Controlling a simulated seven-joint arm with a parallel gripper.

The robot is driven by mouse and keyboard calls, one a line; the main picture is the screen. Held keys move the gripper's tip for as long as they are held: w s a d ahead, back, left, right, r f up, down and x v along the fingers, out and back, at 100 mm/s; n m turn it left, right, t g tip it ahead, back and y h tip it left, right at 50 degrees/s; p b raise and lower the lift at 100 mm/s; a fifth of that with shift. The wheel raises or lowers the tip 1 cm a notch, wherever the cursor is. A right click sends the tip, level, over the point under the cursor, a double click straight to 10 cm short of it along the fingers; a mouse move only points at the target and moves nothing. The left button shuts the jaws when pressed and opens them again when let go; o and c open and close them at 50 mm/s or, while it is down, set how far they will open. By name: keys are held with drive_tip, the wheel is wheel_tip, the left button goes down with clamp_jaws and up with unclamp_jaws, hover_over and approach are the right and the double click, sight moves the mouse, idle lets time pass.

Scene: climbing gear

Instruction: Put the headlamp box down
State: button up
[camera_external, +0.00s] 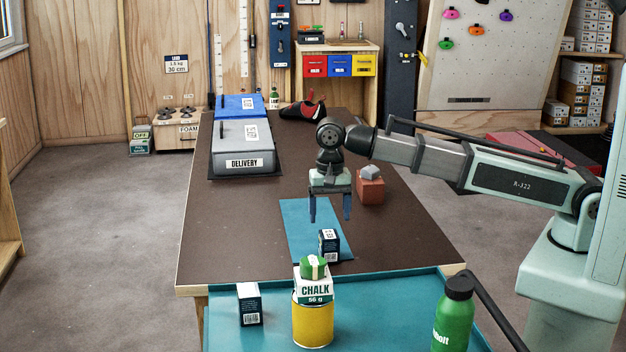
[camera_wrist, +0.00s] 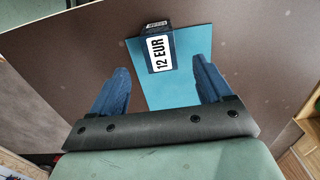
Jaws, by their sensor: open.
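A small dark box (camera_external: 329,246) with white print stands on the blue mat (camera_external: 297,222) on the brown table. I take it for the headlamp box, though its name is too small to read. In the wrist view the box (camera_wrist: 138,52) shows a white "12 EUR" label and sits at the mat's far end. My gripper (camera_external: 329,218) is open, fingers pointing down, above the mat and apart from the box. Nothing is between its fingers. In the wrist view the box appears beyond the blue fingertips.
The teal front surface holds a dark box (camera_external: 249,305), a yellow can (camera_external: 312,322) with a chalk box (camera_external: 314,288) on top, and a green bottle (camera_external: 454,315). A grey delivery case (camera_external: 244,148) and blue case (camera_external: 239,106) are back left. A reddish block (camera_external: 370,189) stands right.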

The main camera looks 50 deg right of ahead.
drive_tip(key=shift+r, duration=1.05)
